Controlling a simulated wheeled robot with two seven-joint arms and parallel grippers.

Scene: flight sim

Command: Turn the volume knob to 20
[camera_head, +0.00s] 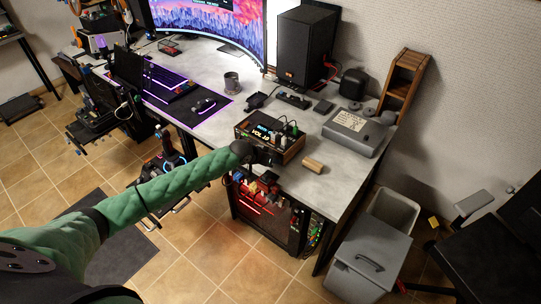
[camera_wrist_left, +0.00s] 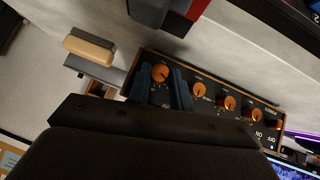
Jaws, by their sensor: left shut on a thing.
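The dark control box (camera_head: 286,153) with wooden sides sits near the front edge of the desk. Its small screen (camera_head: 262,136) shows "VOL" and a number that looks like 20, though the digits are small. In the left wrist view, orange knobs run in a row along the box's panel (camera_wrist_left: 213,106). My left gripper (camera_head: 264,158) is at the box's front. Its two fingers stand either side of the end orange knob (camera_wrist_left: 161,74) and are shut on it. The knob's label is too unclear to read. My right gripper is not in view.
A light wooden block (camera_head: 313,165) lies on the desk beside the box. A grey device (camera_head: 352,132) sits behind it. A mug (camera_head: 231,82), a black speaker (camera_head: 304,47) and a lit keyboard (camera_head: 163,80) stand farther back. A lit computer case (camera_head: 265,212) is below the desk.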

